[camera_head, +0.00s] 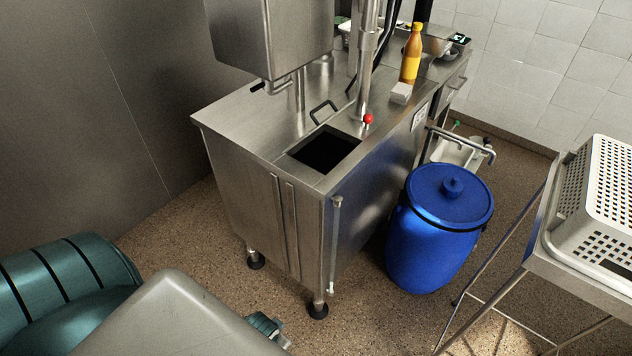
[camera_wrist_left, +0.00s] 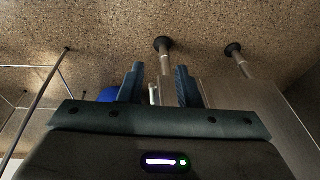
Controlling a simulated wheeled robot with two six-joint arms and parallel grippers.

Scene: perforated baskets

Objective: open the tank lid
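A steel tank-like cabinet (camera_head: 265,185) stands in the middle of the head view. Its top has a square dark opening (camera_head: 325,150), with a black loop handle (camera_head: 322,112) just behind it. I cannot tell whether that handle belongs to a lid. A blue barrel (camera_head: 432,245) stands upright to its right, with a round blue lid (camera_head: 450,192) and a knob on top. My left gripper (camera_wrist_left: 158,75) is open and empty, its fingers apart. In the head view a small part of it (camera_head: 268,328) shows low in front of the cabinet. My right gripper is not in view.
A table with a white perforated basket (camera_head: 605,190) is at the right. Speckled floor (camera_head: 190,245) is clear left of the cabinet.

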